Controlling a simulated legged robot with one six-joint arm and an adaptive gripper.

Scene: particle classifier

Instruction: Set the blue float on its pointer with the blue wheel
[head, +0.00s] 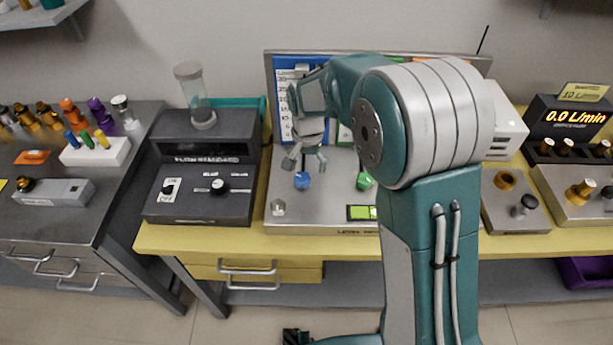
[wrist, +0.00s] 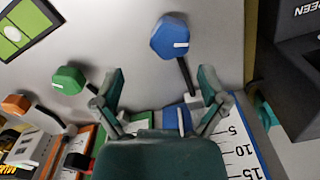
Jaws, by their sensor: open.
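The blue wheel (head: 302,180) is a faceted knob on the sloping grey panel (head: 330,212). In the wrist view the blue wheel (wrist: 168,38) carries a white mark and a dark stem, beyond my fingertips. My gripper (head: 305,163) is open, just above the wheel in the head view. In the wrist view my gripper (wrist: 161,73) has its fingers apart, with nothing held between them. The blue scale board (head: 284,110) stands behind my wrist; its numbers also show in the wrist view (wrist: 240,140). I cannot make out the blue float or its pointer.
A green wheel (head: 364,180) sits to the right of the blue one, close to my arm. A dark flow-standard box (head: 200,178) stands left. My arm hides much of the panel's right side.

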